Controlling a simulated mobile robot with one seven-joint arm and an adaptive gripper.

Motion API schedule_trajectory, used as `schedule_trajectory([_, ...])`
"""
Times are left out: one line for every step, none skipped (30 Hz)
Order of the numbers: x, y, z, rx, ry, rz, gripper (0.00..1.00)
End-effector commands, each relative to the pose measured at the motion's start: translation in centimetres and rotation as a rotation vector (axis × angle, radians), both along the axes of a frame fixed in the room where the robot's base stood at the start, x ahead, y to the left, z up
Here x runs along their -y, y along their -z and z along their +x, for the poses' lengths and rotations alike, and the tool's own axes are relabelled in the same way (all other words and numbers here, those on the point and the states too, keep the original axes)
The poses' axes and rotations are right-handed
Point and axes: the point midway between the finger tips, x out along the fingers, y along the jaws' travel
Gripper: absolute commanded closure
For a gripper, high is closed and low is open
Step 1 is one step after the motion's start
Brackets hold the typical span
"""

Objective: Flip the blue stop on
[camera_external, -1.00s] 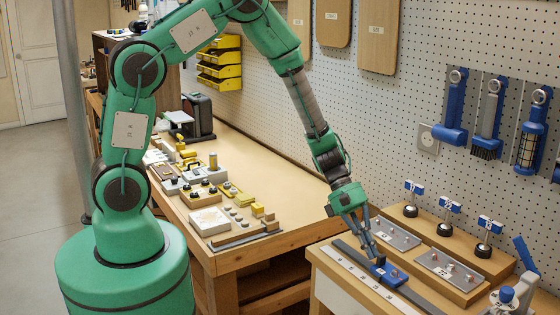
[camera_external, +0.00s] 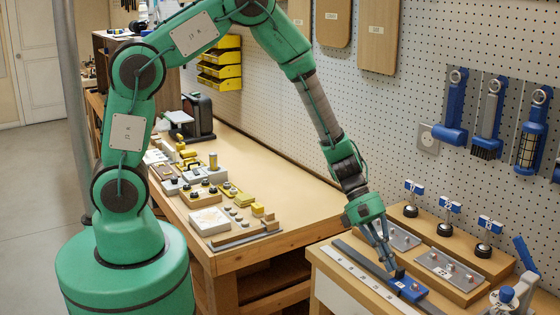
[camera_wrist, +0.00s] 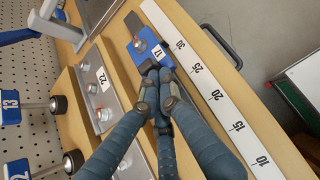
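The blue stop (camera_external: 409,289), a block labelled 17 with a small metal knob on top, sits on a dark flat rail beside a white ruler strip. In the wrist view the stop (camera_wrist: 141,43) is near the ruler's 25 to 30 marks. My gripper (camera_external: 396,272) points down at the stop's near-left end. In the wrist view the dark fingertips of my gripper (camera_wrist: 157,74) are drawn together, against or very near the stop's edge. I see nothing held between them. Fingers partly hide the stop's lower end.
The ruler (camera_wrist: 200,75) runs along the bench edge. Grey plates with metal knobs, one labelled 22 (camera_wrist: 100,88), lie alongside on a wooden step. Blue-tagged posts (camera_external: 447,218) stand behind. A blue-handled device (camera_external: 524,253) is at the right.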

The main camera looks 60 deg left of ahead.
Motion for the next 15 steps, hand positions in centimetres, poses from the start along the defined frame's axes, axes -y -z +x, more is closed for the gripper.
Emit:
schedule_trajectory([0.6,-0.6,0.2,0.006,0.005,-0.011,1.00])
schedule_trajectory([0.5,-0.6,0.3,0.006,0.005,-0.011,1.00])
schedule_trajectory([0.3,-0.6,0.3,0.006,0.005,-0.011,1.00])
schedule_trajectory([0.1,-0.6,0.3,0.006,0.004,-0.011,1.00])
schedule_trajectory([-0.1,-0.7,0.3,0.006,0.004,-0.011,1.00])
schedule_trajectory([-0.5,-0.6,0.3,0.006,0.003,-0.011,1.00])
schedule_trajectory([-0.8,-0.6,0.2,0.006,0.003,-0.010,1.00])
schedule_trajectory([-1.2,-0.6,0.2,0.005,0.002,-0.009,1.00])
schedule_trajectory([-1.7,-0.5,0.2,0.004,0.000,-0.009,1.00])
schedule_trajectory([-2.1,-0.5,0.2,0.003,-0.001,-0.008,1.00])
schedule_trajectory([-2.6,-0.4,0.2,0.002,-0.002,-0.008,1.00])
schedule_trajectory([-3.1,-0.4,0.2,0.001,-0.003,-0.007,1.00])
schedule_trajectory([-3.6,-0.3,0.2,0.002,-0.004,-0.006,1.00])
schedule_trajectory([-4.2,-0.3,0.2,0.001,-0.004,-0.006,1.00])
schedule_trajectory([-4.7,-0.6,0.2,0.004,-0.004,-0.006,1.00])
